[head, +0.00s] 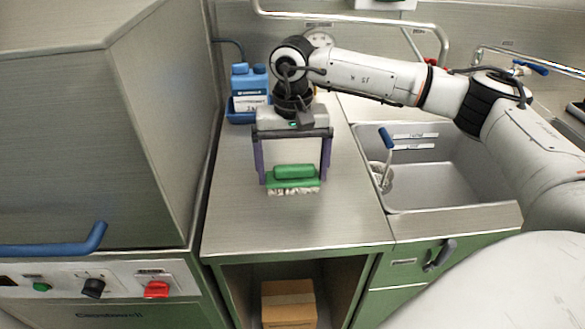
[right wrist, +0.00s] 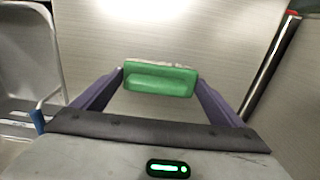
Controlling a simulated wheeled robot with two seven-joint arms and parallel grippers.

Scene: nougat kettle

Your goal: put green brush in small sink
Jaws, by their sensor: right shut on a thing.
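The green brush (head: 294,174) has a green block and handle with pale bristles pointing down. It is between the purple fingers of my right gripper (head: 293,180), over the steel counter; I cannot tell whether the bristles touch the counter. In the right wrist view the brush (right wrist: 160,79) spans the gap between both fingertips (right wrist: 161,82), and the gripper is shut on it. The small sink (head: 455,185) is a steel basin to the right of the brush, partly covered by my right arm. My left gripper is not in view.
A blue container (head: 249,84) stands in a blue tray at the counter's back left. A blue-handled tool (head: 386,140) leans in the sink's left side. A tall steel machine (head: 100,120) borders the counter at left. A cardboard box (head: 289,303) sits below. The counter's front is clear.

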